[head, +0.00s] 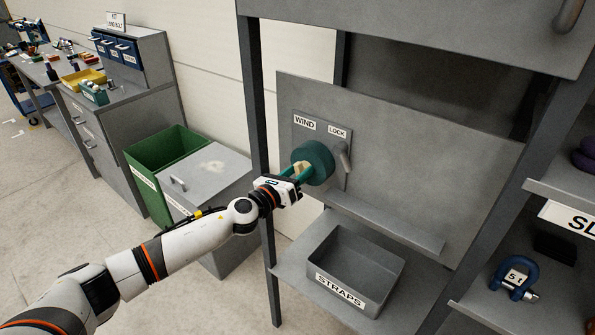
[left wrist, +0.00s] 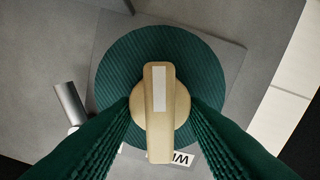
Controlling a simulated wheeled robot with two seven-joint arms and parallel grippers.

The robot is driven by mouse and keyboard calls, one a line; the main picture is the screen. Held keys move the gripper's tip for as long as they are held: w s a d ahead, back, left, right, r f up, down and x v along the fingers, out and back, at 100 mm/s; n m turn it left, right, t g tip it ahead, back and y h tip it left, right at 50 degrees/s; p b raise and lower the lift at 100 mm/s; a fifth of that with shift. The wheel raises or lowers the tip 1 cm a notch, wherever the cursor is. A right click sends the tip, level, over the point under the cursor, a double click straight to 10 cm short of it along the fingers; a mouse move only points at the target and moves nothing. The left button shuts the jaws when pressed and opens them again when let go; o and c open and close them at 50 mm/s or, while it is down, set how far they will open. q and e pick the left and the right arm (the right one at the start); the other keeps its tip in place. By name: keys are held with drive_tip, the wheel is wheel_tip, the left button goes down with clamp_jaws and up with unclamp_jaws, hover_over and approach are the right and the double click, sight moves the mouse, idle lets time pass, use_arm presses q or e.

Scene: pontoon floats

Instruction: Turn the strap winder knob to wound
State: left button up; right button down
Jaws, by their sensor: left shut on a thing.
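The strap winder is a dark green ribbed disc (head: 319,161) on a grey plate below the labels WIND (head: 304,122) and LOCK (head: 337,132). At its centre is a beige knob (left wrist: 160,118) with a raised bar and a white stripe. My left gripper (head: 299,172) reaches the winder from the left. In the left wrist view its green ribbed fingers (left wrist: 161,112) close on both sides of the knob. The bar stands nearly upright in that view, its lower end beside the partly hidden WIND label. My right gripper is out of view.
A grey lock lever (head: 344,157) is right of the disc. A STRAPS bin (head: 354,267) sits on the shelf below. A dark frame post (head: 259,110) stands left of the panel. A green bin (head: 150,152) is further left.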

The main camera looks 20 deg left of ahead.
use_arm(q)
drive_tip(key=shift+m, duration=0.4)
drive_tip(key=o, duration=1)
drive_tip(key=shift+c, duration=0.2)
drive_tip(key=b+v, duration=0.2)
drive_tip(key=v, duration=1)
